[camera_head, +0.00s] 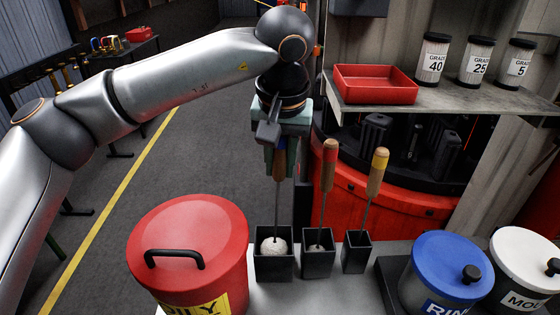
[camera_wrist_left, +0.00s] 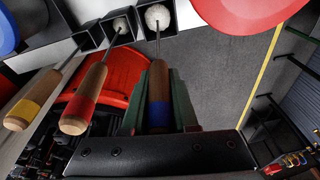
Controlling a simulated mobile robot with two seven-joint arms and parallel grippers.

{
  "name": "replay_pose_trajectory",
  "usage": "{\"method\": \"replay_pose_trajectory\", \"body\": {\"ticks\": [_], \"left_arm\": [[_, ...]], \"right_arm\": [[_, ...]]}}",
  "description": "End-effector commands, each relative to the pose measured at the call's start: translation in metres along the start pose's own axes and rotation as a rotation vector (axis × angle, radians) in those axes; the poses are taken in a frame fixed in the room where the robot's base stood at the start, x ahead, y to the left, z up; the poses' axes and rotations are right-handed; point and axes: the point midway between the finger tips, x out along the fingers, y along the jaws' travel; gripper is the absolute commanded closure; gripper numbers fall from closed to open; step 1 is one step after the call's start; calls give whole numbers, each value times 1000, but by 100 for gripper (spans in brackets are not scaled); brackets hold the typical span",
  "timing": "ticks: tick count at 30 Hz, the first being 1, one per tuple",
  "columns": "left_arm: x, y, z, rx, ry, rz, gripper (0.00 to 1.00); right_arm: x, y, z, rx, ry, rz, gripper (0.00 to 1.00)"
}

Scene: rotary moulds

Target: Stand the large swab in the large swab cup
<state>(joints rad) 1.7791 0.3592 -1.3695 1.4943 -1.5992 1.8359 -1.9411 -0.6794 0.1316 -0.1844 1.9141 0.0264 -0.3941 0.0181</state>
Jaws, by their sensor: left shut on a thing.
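My left gripper (camera_head: 281,158) is shut on the wooden handle of the large swab (camera_head: 278,205), which hangs upright with its white ball head down. In the left wrist view the blue-banded handle of the swab (camera_wrist_left: 158,85) sits between the green fingers of the gripper (camera_wrist_left: 157,100). The large swab cup (camera_head: 274,268) is the leftmost dark square cup. The ball shows in its mouth, around rim level; I cannot tell whether it touches the bottom. My right gripper is not in view.
A red-banded swab (camera_head: 328,170) and a yellow-banded swab (camera_head: 376,175) stand in smaller cups just to the right. A red lidded bin (camera_head: 190,235) stands close on the left. Blue (camera_head: 450,265) and white (camera_head: 527,262) lidded pots are at the right. A shelf holds a red tray (camera_head: 375,88).

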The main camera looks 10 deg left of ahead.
Motion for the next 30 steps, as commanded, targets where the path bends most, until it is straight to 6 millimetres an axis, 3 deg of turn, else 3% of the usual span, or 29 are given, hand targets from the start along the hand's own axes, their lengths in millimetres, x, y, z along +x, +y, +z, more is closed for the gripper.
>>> {"method": "replay_pose_trajectory", "body": {"ticks": [26, 27, 30], "left_arm": [[7, 0, 1, 0, 1, 1, 100], [7, 0, 1, 0, 1, 1, 72], [6, 0, 1, 0, 1, 1, 61]], "right_arm": [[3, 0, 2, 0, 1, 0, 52], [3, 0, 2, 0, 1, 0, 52], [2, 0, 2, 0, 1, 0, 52]]}}
